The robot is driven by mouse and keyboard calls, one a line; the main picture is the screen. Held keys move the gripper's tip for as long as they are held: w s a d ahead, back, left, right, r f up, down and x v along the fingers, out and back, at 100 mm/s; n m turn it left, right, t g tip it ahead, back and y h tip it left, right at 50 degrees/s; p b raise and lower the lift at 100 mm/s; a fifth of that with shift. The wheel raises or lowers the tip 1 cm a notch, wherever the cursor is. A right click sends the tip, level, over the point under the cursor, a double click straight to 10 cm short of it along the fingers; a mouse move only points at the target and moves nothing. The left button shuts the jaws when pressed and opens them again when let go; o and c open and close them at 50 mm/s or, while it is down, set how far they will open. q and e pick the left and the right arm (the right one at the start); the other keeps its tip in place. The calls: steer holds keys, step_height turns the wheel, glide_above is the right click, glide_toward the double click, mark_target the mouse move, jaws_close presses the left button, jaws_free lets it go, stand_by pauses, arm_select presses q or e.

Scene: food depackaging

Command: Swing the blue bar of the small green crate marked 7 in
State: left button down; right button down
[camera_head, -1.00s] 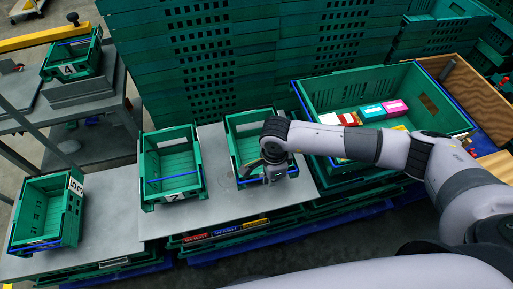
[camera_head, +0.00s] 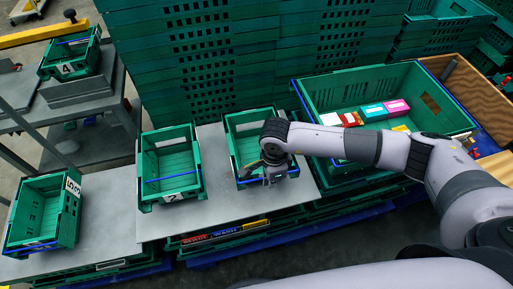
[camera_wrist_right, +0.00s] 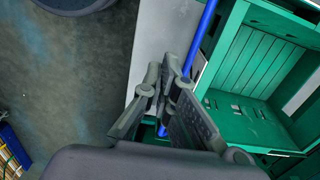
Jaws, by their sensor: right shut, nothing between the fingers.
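A small green crate (camera_head: 240,121) stands on the grey table under my right gripper (camera_head: 271,178). No number on it can be read; the arm and gripper cover part of its front. Its blue bar (camera_head: 248,179) runs along the near side. In the right wrist view the blue bar (camera_wrist_right: 204,35) passes behind the fingers of my right gripper (camera_wrist_right: 171,72), beside the crate's opening (camera_wrist_right: 250,65). The fingers are shut and empty, close to the bar; I cannot tell whether they touch it. My left gripper is out of view.
Another small green crate (camera_head: 146,160) to the left has a blue bar and a tag that reads like 2. Further crates stand at the far left (camera_head: 33,215) and upper left (camera_head: 89,60). A large green crate (camera_head: 300,90) with colourful packages is at the right. Tall crate stacks (camera_head: 200,60) stand behind.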

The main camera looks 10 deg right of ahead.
steer(key=shift+w, duration=0.3)
